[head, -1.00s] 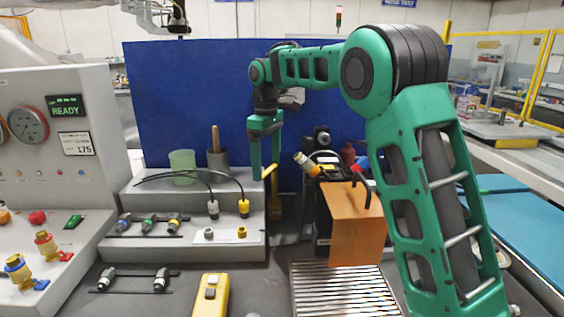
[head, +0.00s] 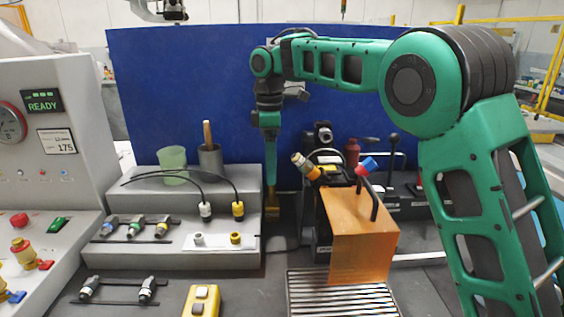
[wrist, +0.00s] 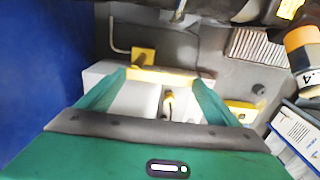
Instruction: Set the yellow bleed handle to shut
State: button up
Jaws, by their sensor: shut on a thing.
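The yellow bleed handle (wrist: 162,76) shows in the wrist view as a bar lying across between my two green fingertips, with a square yellow piece (wrist: 143,57) just beyond it. My gripper (wrist: 161,80) is shut on the handle. A yellow upright part (head: 272,207) shows just below the fingers there. The fingers are seen edge-on in that view, and the handle's exact angle is hard to tell.
The grey stepped bench (head: 170,256) with cables and connectors stands left of my gripper. A black machine with an orange sheet (head: 362,235) stands close on the right. A blue panel (head: 150,90) stands behind. A yellow handset (head: 201,300) lies in front.

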jog(key=shift+w+d+r, duration=0.2)
jog(key=shift+w+d, duration=0.05)
jog(key=shift+w, duration=0.05)
jog(key=o, duration=1.4)
jog(key=shift+s+a+f, duration=0.1)
notch_tip(320, 180, up, 11)
jog(key=shift+f, duration=0.1)
